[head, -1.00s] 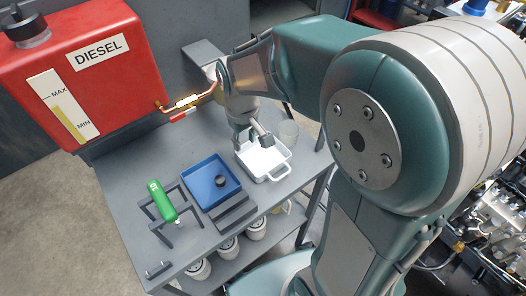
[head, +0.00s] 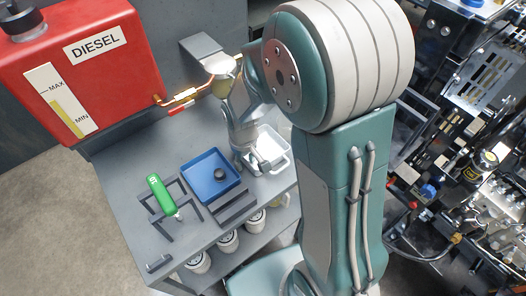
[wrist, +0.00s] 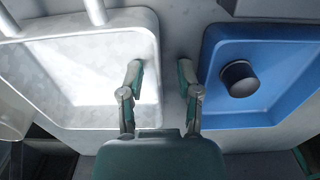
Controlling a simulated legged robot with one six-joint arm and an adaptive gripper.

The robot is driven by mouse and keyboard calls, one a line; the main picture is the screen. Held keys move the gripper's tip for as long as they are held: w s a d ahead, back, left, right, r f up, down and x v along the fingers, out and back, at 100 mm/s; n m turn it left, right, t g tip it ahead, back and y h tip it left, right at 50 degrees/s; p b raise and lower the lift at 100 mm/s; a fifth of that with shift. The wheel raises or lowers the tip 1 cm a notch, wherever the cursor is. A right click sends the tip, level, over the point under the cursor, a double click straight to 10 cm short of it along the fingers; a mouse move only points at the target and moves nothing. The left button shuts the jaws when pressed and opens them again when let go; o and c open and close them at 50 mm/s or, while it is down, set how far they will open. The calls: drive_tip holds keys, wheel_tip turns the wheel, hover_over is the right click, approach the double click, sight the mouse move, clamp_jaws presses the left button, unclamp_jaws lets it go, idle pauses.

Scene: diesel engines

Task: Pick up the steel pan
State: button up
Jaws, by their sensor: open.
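The steel pan (head: 275,148) is a pale, shallow rectangular pan with rounded corners, on the grey bench to the right of the blue tray. My arm hides part of it in the head view. In the wrist view the pan (wrist: 75,70) fills the left side. My gripper (head: 258,163) is open at the pan's side facing the blue tray. In the wrist view its two fingers (wrist: 160,75) lie on either side of the pan's wall in the picture, one over the inside and one over the gap. I cannot tell whether they touch it.
The blue tray (head: 197,189) with a black round piece (head: 219,174) stands close beside my gripper. A green cylinder (head: 160,193) rests on a dark stand. A red diesel tank (head: 105,90) and its copper pipe (head: 182,98) overhang the back. A clear vessel (wrist: 10,118) stands near the pan.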

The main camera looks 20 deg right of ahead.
clamp_jaws()
drive_tip(key=shift+r, duration=0.1)
drive_tip(key=shift+r, duration=0.55)
drive_tip(key=s+a+r, duration=0.1)
drive_tip(key=s+r, duration=1)
drive_tip(key=s, duration=0.3)
drive_tip(key=shift+r, duration=0.35)
